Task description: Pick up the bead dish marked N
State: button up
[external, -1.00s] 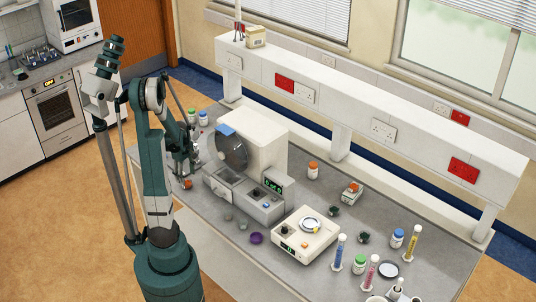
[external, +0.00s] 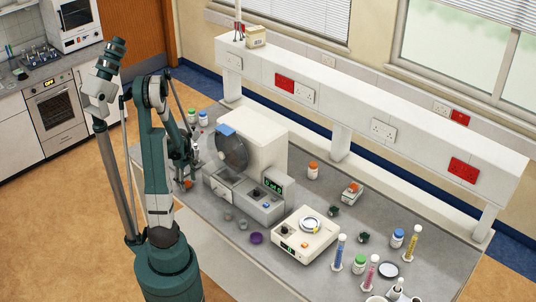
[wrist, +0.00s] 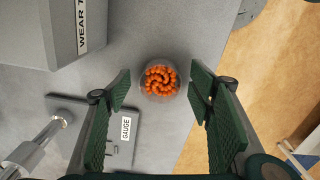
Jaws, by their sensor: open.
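A small round clear dish of orange beads (wrist: 160,78) sits on the grey bench top in the wrist view. No letter N can be read on it. My gripper (wrist: 160,92) is open, with one green-padded finger to the left of the dish and one to the right, and gaps show on both sides. The dish is just ahead of the fingertips. In the external view my gripper (external: 187,168) points down at the far left of the bench, with an orange spot, the beads (external: 187,184), just below it.
In the wrist view a grey block labelled "WEAR T" (wrist: 62,30) stands upper left and a flat "GAUGE" plate (wrist: 118,135) lies lower left. The bench edge is to the right. In the external view a large white machine (external: 262,150) stands right of my gripper.

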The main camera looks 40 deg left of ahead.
jog(key=shift+f, duration=0.4)
dwell(0.3)
jog(key=c, duration=1)
